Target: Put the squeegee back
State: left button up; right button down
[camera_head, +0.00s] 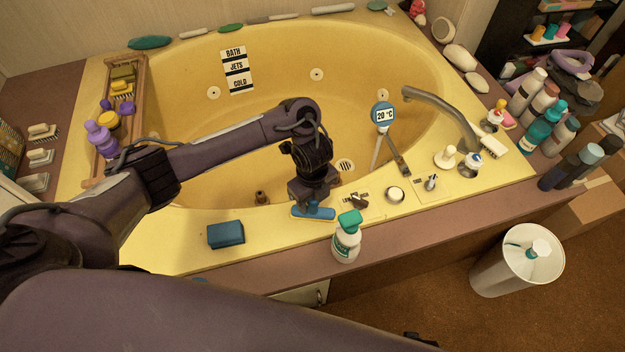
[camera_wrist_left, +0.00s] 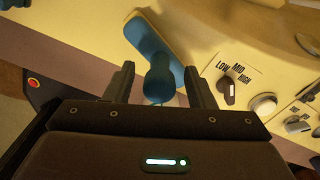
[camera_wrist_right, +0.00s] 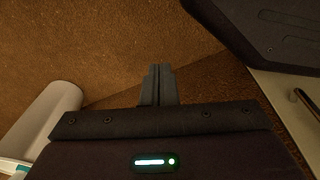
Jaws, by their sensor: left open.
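The squeegee, as I take it, is the blue tool (camera_head: 325,213) on the tub's yellow front ledge, left of the control panel. In the left wrist view its flat blue bar (camera_wrist_left: 145,35) and rounded handle (camera_wrist_left: 160,75) show. My left gripper (camera_head: 312,200) is right above it and hides part of it. In the left wrist view my left gripper (camera_wrist_left: 159,70) is open, one finger on either side of the handle, with visible gaps. My right gripper (camera_wrist_right: 158,72) has its fingers together, empty, over the brown floor. It is not seen in the head view.
A blue sponge (camera_head: 226,235) lies left on the ledge. A green-topped pump bottle (camera_head: 346,240) stands close to the right. The LOW-MID-HIGH knob (camera_wrist_left: 228,90) is beside the left gripper. A tap (camera_head: 440,105) and bottles (camera_head: 543,125) stand at right. A white bin (camera_head: 515,262) is on the floor.

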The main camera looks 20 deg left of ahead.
pick_arm(q)
notch_tip(320, 180, up, 11)
jog(key=p, duration=0.6)
pick_arm(e)
jog(key=s+d+f, duration=0.1)
jog(key=s+d, duration=0.1)
jog(key=s, duration=1.1)
jog(key=shift+d+f+g, duration=0.15)
jog(key=shift+d+g, duration=0.05)
jog(key=shift+g, duration=0.2)
